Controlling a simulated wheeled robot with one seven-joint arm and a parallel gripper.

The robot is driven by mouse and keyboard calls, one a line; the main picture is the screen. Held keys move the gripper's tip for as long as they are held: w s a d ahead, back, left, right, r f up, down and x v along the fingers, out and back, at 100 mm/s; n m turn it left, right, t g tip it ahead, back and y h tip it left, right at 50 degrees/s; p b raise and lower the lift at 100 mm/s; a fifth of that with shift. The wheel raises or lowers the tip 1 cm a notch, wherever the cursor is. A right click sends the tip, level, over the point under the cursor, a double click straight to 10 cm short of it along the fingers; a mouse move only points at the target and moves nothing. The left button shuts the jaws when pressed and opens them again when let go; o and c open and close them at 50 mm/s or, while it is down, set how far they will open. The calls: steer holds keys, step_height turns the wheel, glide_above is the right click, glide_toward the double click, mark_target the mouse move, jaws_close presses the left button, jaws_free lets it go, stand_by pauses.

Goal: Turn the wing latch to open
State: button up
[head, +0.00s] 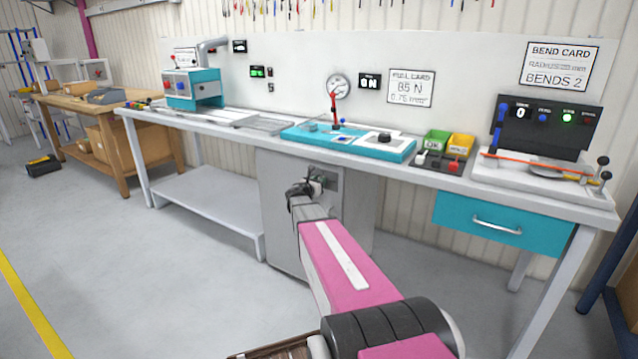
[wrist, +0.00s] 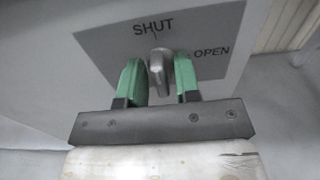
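The wing latch (wrist: 161,66) is a grey metal wing on a dark plate (wrist: 217,62) marked SHUT at the top and OPEN at the right. In the wrist view the wing stands nearly upright, towards SHUT. My gripper (wrist: 160,82) has its two green fingers on either side of the wing, with a gap showing on both sides. It is open and holds nothing. In the head view my gripper (head: 309,188) is at the front of the grey cabinet (head: 349,222) under the bench, and my arm hides much of the latch and plate.
The long workbench (head: 228,130) runs above the cabinet, with a blue test panel (head: 300,134) on top. A teal drawer (head: 490,222) with a handle hangs to the right. A lower shelf (head: 208,200) is at the left. The floor in front is clear.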

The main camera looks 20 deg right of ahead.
steer(key=shift+m, duration=0.3)
steer(key=m, duration=0.4)
steer(key=shift+s, duration=0.1)
steer(key=m, duration=0.4)
steer(key=shift+m, duration=0.4)
steer(key=m, duration=0.4)
steer(key=shift+s+d+f+m, duration=0.1)
steer(key=shift+f+m, duration=0.05)
steer(key=shift+m, duration=2.05)
steer(key=shift+f, duration=0.1)
steer(key=o, duration=0.6)
